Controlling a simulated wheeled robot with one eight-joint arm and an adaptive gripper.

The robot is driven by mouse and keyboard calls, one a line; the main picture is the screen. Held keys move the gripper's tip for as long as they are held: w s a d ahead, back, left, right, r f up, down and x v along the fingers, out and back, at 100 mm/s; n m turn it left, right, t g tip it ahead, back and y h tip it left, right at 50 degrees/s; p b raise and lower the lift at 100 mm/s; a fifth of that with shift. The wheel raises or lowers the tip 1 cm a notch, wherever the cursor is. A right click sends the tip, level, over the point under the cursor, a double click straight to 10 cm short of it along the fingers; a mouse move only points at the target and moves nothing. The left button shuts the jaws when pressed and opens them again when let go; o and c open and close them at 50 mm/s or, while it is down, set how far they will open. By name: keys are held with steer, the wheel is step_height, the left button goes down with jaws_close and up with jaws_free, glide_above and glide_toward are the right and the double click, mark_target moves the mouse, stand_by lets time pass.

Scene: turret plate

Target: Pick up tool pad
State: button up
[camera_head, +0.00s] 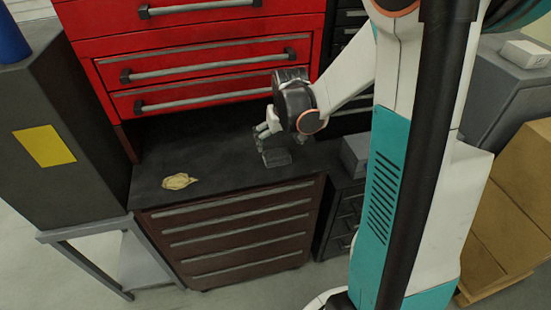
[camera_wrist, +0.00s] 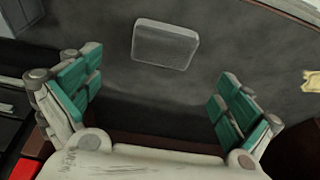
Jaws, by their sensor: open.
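The tool pad seems to be the flat grey rectangular block with rounded corners (camera_head: 277,157) on the dark worktop, below my gripper in the head view. In the wrist view the grey pad (camera_wrist: 165,45) lies at the top centre, beyond the fingers and apart from them. My gripper (camera_head: 264,137) is over the worktop, close to the pad. In the wrist view my gripper (camera_wrist: 160,95) is open, with its teal-padded fingers wide apart and nothing between them.
The dark worktop (camera_head: 225,160) has a crumpled beige cloth-like thing (camera_head: 179,181) at its left. Red drawers with grey handles (camera_head: 212,68) stand behind and above it. A dark cabinet (camera_head: 65,130) stands at the left. A grey box (camera_head: 356,154) is at the right.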

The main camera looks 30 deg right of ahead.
mark_target(277, 154)
steer(key=shift+a+b+x, duration=0.15)
steer(key=shift+b+x, duration=0.35)
steer(key=shift+x, duration=1.15)
steer(key=shift+a+b+x, duration=0.15)
steer(key=shift+b+x, duration=0.35)
steer(key=shift+x, duration=1.2)
steer(key=shift+s, duration=0.15)
steer(key=shift+c, duration=0.5)
steer(key=c, duration=0.9)
